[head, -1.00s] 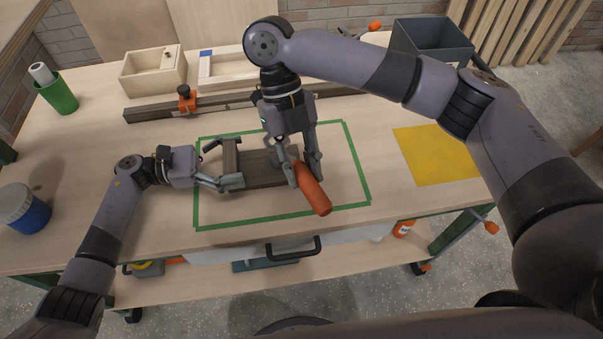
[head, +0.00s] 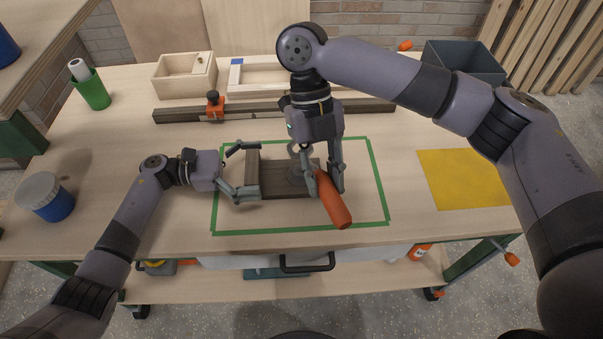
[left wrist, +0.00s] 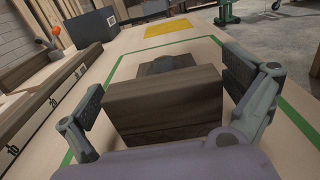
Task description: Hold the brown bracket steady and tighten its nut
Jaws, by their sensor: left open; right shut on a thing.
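The brown bracket (head: 272,188) lies inside the green tape outline, its raised block at the left end. It also shows in the left wrist view (left wrist: 165,105). My left gripper (head: 244,171) is open, with one finger on each side of that block; in the left wrist view (left wrist: 168,100) gaps show beside it. My right gripper (head: 325,180) points down at the bracket's right end, shut on an orange-handled tool (head: 334,203).
A dark rail with an orange clamp (head: 215,106) lies behind the bracket. Wooden trays (head: 184,83), a green cup (head: 94,94), a blue jar (head: 52,204) and a grey bin (head: 462,60) stand around. A yellow sheet (head: 463,178) lies right. The bench's front edge is near.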

